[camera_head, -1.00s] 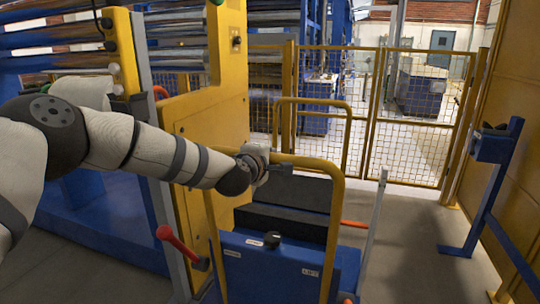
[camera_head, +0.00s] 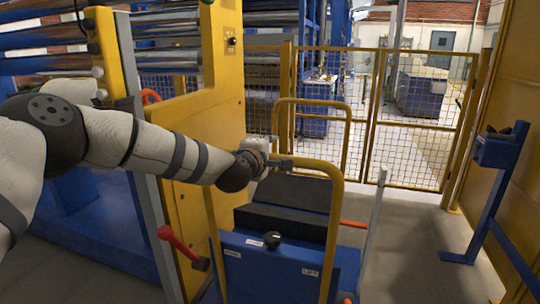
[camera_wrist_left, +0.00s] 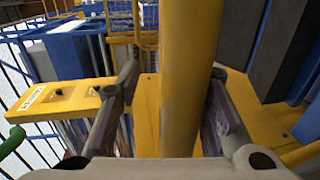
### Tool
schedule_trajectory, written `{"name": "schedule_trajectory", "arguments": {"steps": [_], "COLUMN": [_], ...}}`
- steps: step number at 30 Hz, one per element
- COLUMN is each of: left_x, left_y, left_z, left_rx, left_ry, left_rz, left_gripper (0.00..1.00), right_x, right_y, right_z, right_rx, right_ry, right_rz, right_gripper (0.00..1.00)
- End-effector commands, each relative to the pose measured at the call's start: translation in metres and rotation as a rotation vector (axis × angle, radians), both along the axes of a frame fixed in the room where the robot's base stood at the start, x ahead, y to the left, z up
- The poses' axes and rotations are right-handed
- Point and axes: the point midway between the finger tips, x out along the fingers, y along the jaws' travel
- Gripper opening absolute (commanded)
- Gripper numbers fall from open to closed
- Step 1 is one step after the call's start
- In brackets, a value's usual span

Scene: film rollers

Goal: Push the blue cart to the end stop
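The blue cart (camera_head: 262,271) stands in front of me, with a yellow tubular handle frame at its near side (camera_head: 334,225) and another yellow hoop at its far side. Dark blocks lie on its top, and a black knob sits on its blue panel. My left gripper (camera_head: 284,163) is at the top bar of the near handle. In the left wrist view, the yellow bar (camera_wrist_left: 188,85) passes between the two fingers; a gap shows beside the left finger, so the gripper looks open around it. I cannot pick out the end stop. My right gripper is not in view.
A yellow machine panel (camera_head: 200,115) and a red-knobbed lever (camera_head: 178,243) stand close on the cart's left. A yellow mesh fence (camera_head: 420,150) crosses behind. A blue stand (camera_head: 490,190) is at right, with clear floor (camera_head: 415,250) between it and the cart.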

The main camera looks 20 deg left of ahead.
Motion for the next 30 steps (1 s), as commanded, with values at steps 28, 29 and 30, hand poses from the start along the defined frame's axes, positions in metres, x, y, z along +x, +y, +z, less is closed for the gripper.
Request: {"name": "schedule_trajectory", "arguments": {"steps": [28,29,30], "left_x": [-0.108,-0.112,-0.115], "left_y": [0.004,0.004,0.004], "left_z": [0.017,0.018,0.019], "left_rx": [-0.001,-0.001,-0.001], "left_ry": [0.007,0.007,0.006], "left_rz": [-0.002,-0.001,-0.001], "left_gripper": [0.43,0.43,0.43], "right_x": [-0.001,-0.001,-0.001], "right_y": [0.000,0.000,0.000], "right_z": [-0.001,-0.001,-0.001], "right_rx": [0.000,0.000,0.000], "right_ry": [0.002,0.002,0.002], "right_rz": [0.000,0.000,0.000], "right_gripper": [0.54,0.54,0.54]}}
